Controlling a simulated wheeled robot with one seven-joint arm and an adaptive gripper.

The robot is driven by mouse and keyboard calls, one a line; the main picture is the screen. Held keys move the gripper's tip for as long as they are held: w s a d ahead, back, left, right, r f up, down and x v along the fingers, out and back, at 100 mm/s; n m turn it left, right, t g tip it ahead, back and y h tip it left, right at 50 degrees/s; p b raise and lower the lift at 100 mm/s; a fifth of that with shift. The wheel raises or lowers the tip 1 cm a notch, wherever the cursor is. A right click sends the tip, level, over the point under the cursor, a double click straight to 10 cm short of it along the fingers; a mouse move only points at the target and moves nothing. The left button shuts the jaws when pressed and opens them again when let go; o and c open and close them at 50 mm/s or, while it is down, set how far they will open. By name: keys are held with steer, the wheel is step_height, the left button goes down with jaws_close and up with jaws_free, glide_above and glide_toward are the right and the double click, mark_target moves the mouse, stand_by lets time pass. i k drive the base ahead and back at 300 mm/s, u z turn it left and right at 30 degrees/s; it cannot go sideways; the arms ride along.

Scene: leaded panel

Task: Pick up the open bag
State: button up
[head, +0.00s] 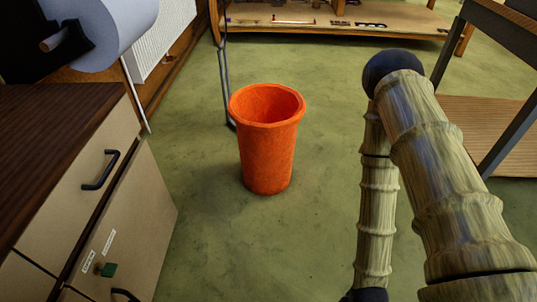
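No open bag shows in the head view. An orange, open-topped bin (268,150) stands upright on the green floor near the middle; I see no bag in the part of its inside that shows. My arm reaches in at the right side of the picture, bent at a dark joint at its top. My gripper is not in the picture; the lower arm link runs out of the bottom edge.
A drawer cabinet (125,225) with dark handles stands at the left, a paper roll (105,30) above it. A wooden bench with a low shelf (330,22) is at the back. A grey-framed table (510,120) stands at the right. Green floor (215,245) is clear around the bin.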

mark_target(266, 116)
steer(key=z, duration=1.4)
steer(key=i, duration=1.45)
steer(key=u, duration=2.05)
